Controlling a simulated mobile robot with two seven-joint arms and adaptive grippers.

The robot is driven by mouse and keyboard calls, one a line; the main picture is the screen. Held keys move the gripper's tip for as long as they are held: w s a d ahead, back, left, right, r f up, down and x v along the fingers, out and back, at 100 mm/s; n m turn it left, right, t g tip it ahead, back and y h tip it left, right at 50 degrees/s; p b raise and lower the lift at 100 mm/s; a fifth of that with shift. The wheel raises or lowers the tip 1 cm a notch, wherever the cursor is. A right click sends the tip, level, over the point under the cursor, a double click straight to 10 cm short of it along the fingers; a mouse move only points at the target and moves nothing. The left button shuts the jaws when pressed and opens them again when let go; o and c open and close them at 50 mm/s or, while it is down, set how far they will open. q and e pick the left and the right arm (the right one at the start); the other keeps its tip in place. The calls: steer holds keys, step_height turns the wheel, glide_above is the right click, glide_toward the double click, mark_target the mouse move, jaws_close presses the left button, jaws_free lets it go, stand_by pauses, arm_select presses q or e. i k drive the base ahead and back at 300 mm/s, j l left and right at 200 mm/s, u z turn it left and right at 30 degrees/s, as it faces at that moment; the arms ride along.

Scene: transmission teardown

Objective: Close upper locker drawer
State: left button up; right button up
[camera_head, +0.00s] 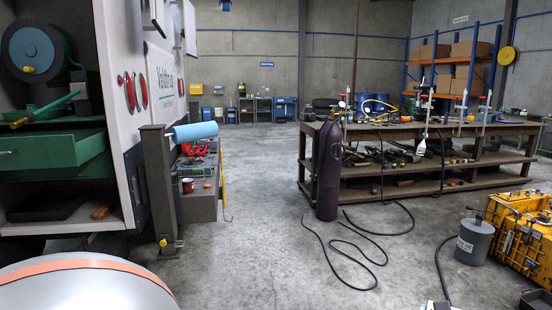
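The green upper drawer (50,153) is in the locker (120,40) at the left edge of the view. The drawer is pulled out: its inside shows from above and its front stands forward of the cabinet opening. A small light handle (5,152) is on its front, at the picture's edge. Neither of my grippers can be made out in this view, and nothing is seen touching the drawer.
Above the drawer, a shelf holds a green-handled tool (45,108) and a round reel (32,50). A dark tray (48,205) lies below. A grey post (158,190) with a blue roll stands right of the locker. The middle floor (260,240) is mostly clear; hoses lie farther right.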

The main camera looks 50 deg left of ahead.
mark_target(56, 150)
steer(key=k+j+u, duration=0.1)
steer(key=j+u, duration=0.15)
steer(key=u, duration=0.2)
steer(key=k+j+u, duration=0.1)
steer(key=j+u, duration=0.2)
steer(key=u, duration=0.2)
steer(key=j+u, duration=0.55)
steer(key=j, duration=0.2)
steer(key=j+u, duration=0.2)
steer(key=j, duration=0.2)
steer(key=i+j+u, duration=0.15)
steer(key=j, duration=0.65)
steer(key=i+j+u, duration=0.1)
steer(key=j, duration=0.3)
